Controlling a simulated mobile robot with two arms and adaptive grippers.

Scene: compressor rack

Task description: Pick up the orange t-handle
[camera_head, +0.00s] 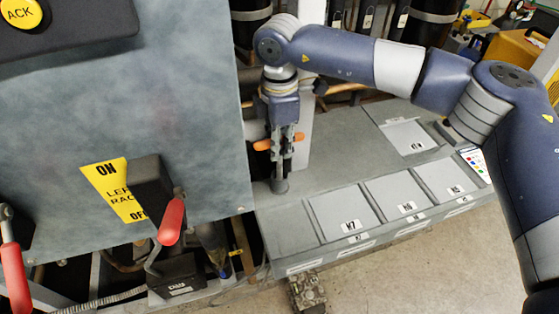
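The orange t-handle (264,145) is near the middle of the head view, over the left part of the grey panelled casing. Its orange ends show on both sides of my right gripper (283,162), and its middle is hidden behind the fingers. My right gripper points down at the handle, with its fingers overlapping the bar and close together. I cannot tell whether they are clamped on it. A grey post (280,186) shows just below the fingertips, at the casing surface. My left gripper is not in view.
A large grey cabinet (120,110) stands close on the left, with a red-handled lever (171,221) on its front. The grey casing (335,165) carries several labelled panels. Dark pipes (433,22) stand behind. Bare floor (430,270) lies at the lower right.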

